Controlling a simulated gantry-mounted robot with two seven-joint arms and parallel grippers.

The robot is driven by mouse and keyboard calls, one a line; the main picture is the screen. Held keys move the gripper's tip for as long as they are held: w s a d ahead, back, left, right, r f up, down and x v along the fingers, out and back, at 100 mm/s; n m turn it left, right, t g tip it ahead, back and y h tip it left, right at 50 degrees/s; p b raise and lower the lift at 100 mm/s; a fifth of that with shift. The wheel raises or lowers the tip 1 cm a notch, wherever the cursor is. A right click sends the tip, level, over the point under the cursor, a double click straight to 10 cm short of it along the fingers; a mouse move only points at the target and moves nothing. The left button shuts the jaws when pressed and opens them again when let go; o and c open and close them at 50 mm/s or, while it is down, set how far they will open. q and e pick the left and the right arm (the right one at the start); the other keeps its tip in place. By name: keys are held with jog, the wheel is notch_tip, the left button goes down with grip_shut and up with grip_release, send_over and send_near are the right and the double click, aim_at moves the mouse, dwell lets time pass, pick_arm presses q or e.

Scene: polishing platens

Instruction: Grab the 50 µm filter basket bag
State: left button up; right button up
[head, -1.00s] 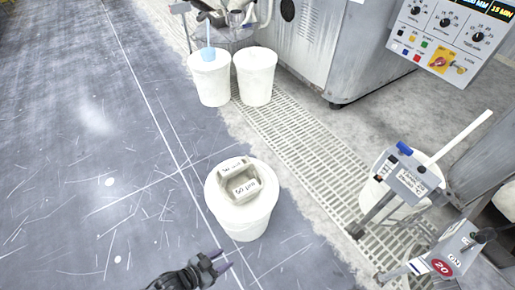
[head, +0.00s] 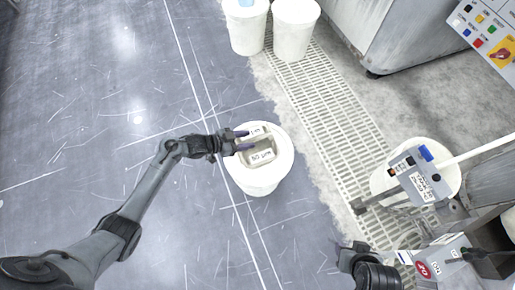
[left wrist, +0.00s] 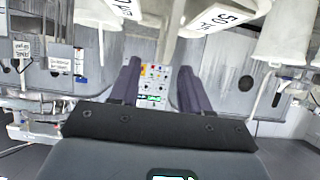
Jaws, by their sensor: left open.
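The 50 µm filter basket bag (head: 262,156) is a pale, box-like basket with a white label, on top of a white bucket (head: 262,185) near the middle of the head view. A second label lies behind it, partly covered by my gripper and hard to read. My left gripper (head: 244,140) is open, with its purple fingertips at the left edge of the basket; I cannot tell whether they touch it. In the left wrist view the 50 µm label (left wrist: 222,15) shows at the top, beyond the open, empty fingers (left wrist: 158,80). My right gripper (head: 353,247) is partly visible at the lower right.
Two white buckets (head: 293,30) stand at the top beside a grey machine (head: 400,30). A floor grate (head: 335,100) runs diagonally. Another white bucket (head: 383,183) with a small labelled device (head: 415,175) stands at right. The floor left of the basket is clear.

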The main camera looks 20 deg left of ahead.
aim_at(254, 139)
pick_arm(q)
jog(key=shift+d+f, duration=0.3)
jog(key=shift+f, duration=0.05)
jog(key=shift+w+d+f+b, duration=0.15)
jog(key=shift+f+b, duration=0.05)
jog(key=shift+b, duration=0.3)
jog(key=b+x, duration=0.3)
jog(key=x, duration=0.1)
jog(key=shift+w, duration=0.25)
jog(key=shift+c, duration=0.5)
grip_shut()
pick_arm(e)
jog(key=f, duration=0.4)
jog(key=shift+s+f, duration=0.15)
jog(key=shift+s, duration=0.15)
